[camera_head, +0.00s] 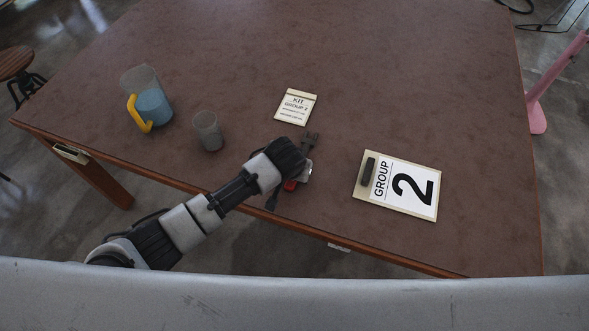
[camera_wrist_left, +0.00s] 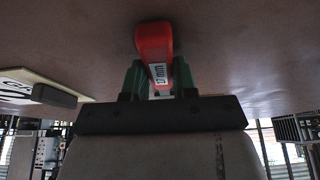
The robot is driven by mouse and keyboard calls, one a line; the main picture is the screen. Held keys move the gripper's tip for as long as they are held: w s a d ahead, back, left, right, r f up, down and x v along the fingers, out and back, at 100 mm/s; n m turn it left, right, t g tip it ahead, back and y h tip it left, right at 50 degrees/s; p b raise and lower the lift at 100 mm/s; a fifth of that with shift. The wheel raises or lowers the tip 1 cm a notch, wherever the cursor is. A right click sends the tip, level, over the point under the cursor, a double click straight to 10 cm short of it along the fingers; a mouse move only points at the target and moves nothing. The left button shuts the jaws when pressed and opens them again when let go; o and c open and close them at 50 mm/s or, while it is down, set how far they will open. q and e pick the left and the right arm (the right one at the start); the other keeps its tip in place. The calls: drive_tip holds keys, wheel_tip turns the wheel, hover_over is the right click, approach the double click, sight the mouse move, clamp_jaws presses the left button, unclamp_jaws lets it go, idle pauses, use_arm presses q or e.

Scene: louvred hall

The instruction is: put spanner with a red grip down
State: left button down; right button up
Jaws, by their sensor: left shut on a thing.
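The spanner with a red grip shows in the head view as a small red patch (camera_head: 290,185) under my left gripper, with a grey jawed end (camera_head: 311,140) showing beyond the hand. My left gripper (camera_head: 297,178) is shut on it near the front edge of the table (camera_head: 420,90). In the left wrist view the red grip (camera_wrist_left: 154,45) with a "17 mm" label sits between the fingers (camera_wrist_left: 158,80). The hand hides most of the spanner, and I cannot tell whether it touches the tabletop. My right gripper is not in view.
A clipboard marked "GROUP 2" (camera_head: 408,188) lies to the right of the hand. A kit card (camera_head: 296,106) lies beyond it. A clear cup (camera_head: 208,131) and a jug with a yellow handle (camera_head: 153,103) stand to the left. The table's far middle is bare.

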use_arm(q)
drive_tip(key=c, duration=0.9)
unclamp_jaws()
drive_tip(key=p+v, duration=0.1)
drive_tip(key=v, duration=1.1)
drive_tip(key=shift+r, duration=0.15)
